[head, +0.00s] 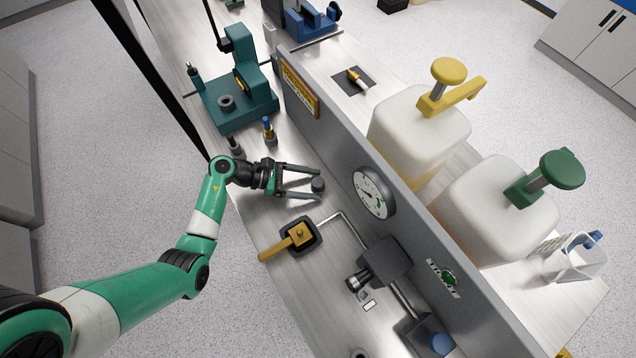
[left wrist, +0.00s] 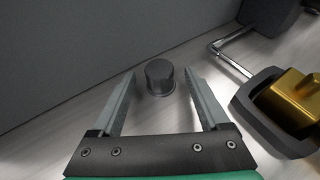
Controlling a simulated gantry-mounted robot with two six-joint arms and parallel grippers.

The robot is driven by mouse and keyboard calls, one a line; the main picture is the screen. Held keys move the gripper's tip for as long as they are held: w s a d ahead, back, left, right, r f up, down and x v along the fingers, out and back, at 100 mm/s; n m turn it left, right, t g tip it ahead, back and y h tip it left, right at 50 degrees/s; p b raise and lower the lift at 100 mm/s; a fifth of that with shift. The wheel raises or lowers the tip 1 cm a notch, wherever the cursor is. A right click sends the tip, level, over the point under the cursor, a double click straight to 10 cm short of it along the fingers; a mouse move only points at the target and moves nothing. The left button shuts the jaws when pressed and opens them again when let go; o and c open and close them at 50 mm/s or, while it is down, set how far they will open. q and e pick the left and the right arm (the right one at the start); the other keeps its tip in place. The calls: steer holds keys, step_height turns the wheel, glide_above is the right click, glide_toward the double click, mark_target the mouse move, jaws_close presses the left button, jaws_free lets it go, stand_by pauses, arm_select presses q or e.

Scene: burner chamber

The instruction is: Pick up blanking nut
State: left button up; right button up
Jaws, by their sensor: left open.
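The blanking nut seems to be the small dark grey cylinder (head: 318,184) standing on the metal bench near the grey panel. It also shows in the left wrist view (left wrist: 160,75), between and just beyond the fingertips. My left gripper (head: 318,183) is open, with its two fingers pointing at the cylinder. In the left wrist view the open fingers (left wrist: 160,76) have nothing gripped between them. My right gripper is not in view.
A yellow-handled valve (head: 298,235) sits close beside the left gripper, with a thin pipe leading from it. The grey panel (head: 335,130) with a gauge (head: 374,192) stands behind the cylinder. A green machine (head: 240,90) and a blue-topped bottle (head: 268,130) stand further up the bench.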

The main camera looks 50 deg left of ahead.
arm_select(q)
steer(key=shift+c, duration=0.2)
jaws_close()
steer(key=shift+r, duration=0.15)
steer(key=shift+r, duration=0.3)
step_height(320, 180, up, 2)
steer(key=shift+r+p, duration=0.25)
steer(key=shift+p, duration=0.5)
steer(key=s+d+r+p, duration=0.4)
steer(key=s+d+r, duration=0.5)
steer(key=s, duration=0.1)
steer(key=shift+d+r, duration=0.3)
steer(key=shift+r, duration=0.05)
